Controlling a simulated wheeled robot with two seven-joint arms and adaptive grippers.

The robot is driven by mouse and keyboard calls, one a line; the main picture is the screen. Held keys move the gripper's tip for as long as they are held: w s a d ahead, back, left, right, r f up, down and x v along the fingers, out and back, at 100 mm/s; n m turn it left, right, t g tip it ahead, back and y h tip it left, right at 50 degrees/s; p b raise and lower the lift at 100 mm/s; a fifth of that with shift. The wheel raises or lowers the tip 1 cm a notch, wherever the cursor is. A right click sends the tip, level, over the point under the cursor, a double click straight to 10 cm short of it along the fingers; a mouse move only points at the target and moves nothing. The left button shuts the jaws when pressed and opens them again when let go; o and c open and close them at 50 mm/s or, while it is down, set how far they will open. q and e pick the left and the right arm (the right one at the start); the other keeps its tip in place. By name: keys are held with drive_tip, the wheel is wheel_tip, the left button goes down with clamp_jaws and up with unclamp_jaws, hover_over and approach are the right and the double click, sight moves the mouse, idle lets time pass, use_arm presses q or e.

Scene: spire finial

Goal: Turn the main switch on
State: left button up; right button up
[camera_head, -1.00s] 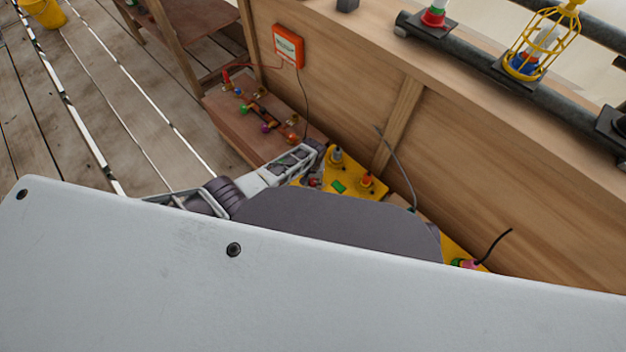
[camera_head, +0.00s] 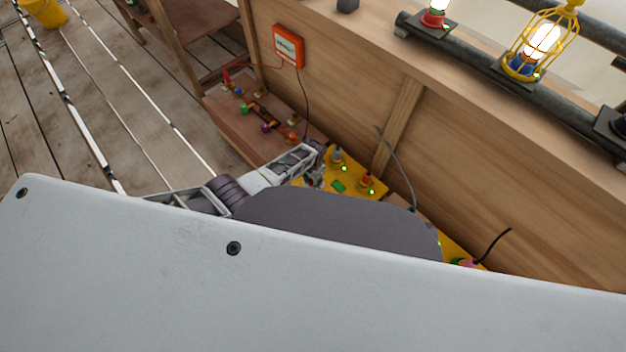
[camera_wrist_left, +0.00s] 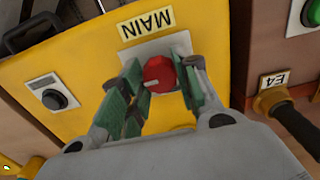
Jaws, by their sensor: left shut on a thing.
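The main switch is a round red knob (camera_wrist_left: 159,74) on a grey plate, under an upside-down MAIN label (camera_wrist_left: 147,23), in the left wrist view. It sits on a yellow panel (camera_wrist_left: 95,58). My left gripper (camera_wrist_left: 160,82) has its green-padded fingers on both sides of the knob and is shut on it. In the head view my left gripper (camera_head: 315,172) is at the left end of the yellow box (camera_head: 352,187); the knob is hidden there. Small green lights show on the box. My right gripper is not in view.
A black round button (camera_wrist_left: 53,99) and a connector with an E4 label (camera_wrist_left: 275,79) flank the switch. Lit lamps (camera_head: 541,38) stand on the rail. A brown board with coloured plugs (camera_head: 250,125) and an orange meter (camera_head: 288,46) are beside the wooden wall.

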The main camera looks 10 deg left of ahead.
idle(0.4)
use_arm(q)
drive_tip(key=o, duration=1)
drive_tip(key=shift+r, duration=0.2)
wheel_tip(320, 180, up, 12)
drive_tip(key=shift+f, duration=0.25)
idle(0.8)
idle(0.7)
